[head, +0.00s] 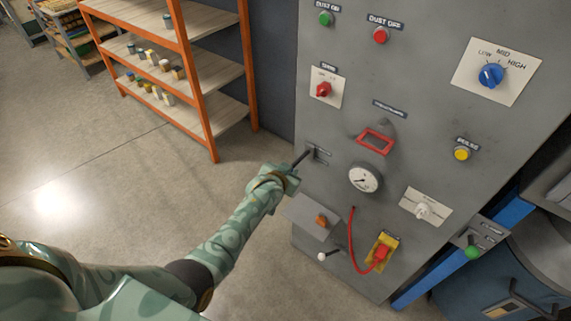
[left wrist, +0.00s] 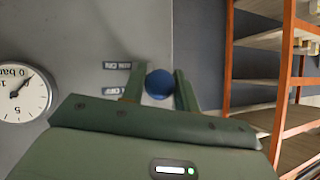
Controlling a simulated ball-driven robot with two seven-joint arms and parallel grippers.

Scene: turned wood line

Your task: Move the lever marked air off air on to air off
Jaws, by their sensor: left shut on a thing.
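The air lever (head: 303,158) sticks out from the left edge of the grey panel as a short dark rod. My left gripper (head: 292,170) reaches it from the lower left, and its hand hides the rod's outer end. In the left wrist view a blue ball knob (left wrist: 159,84) sits between the two fingers of my left gripper (left wrist: 159,90), which is shut on it. Two small dark labels, the upper one (left wrist: 117,66) and the lower one (left wrist: 108,90), lie beside the knob; they appear upside down and are hard to read. My right gripper is not in view.
A round pressure gauge (head: 365,179) is right of the lever. Orange shelving (head: 190,75) stands behind left. The floor left of the panel is clear.

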